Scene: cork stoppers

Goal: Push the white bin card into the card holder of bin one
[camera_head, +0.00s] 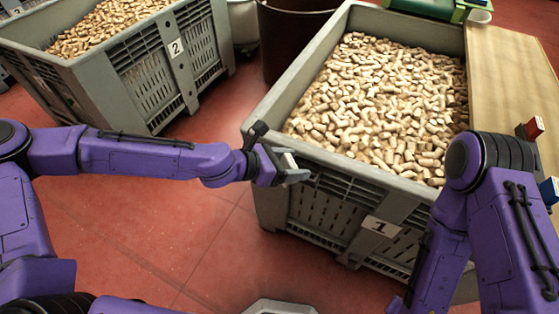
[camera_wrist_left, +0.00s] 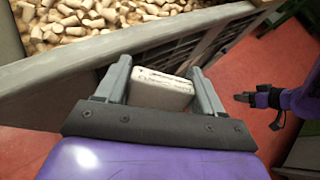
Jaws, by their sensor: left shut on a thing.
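Bin one is a grey slatted crate (camera_head: 300,215) full of corks, with a white "1" plate (camera_head: 382,227) on its front wall. My left gripper (camera_head: 293,174) is at that wall's upper left, just outside the rim. In the left wrist view, the left gripper (camera_wrist_left: 162,78) is shut on the white bin card (camera_wrist_left: 160,92), which lies between its two grey fingers with faint print along its far edge. I cannot make out the card holder. My right gripper (camera_wrist_left: 262,108) shows small at the right of the left wrist view; its jaw opening is unclear.
Bin two (camera_head: 130,85), also grey and holding corks, stands at the back left. A dark round tub (camera_head: 290,40) stands between the bins. Red floor is clear in front.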

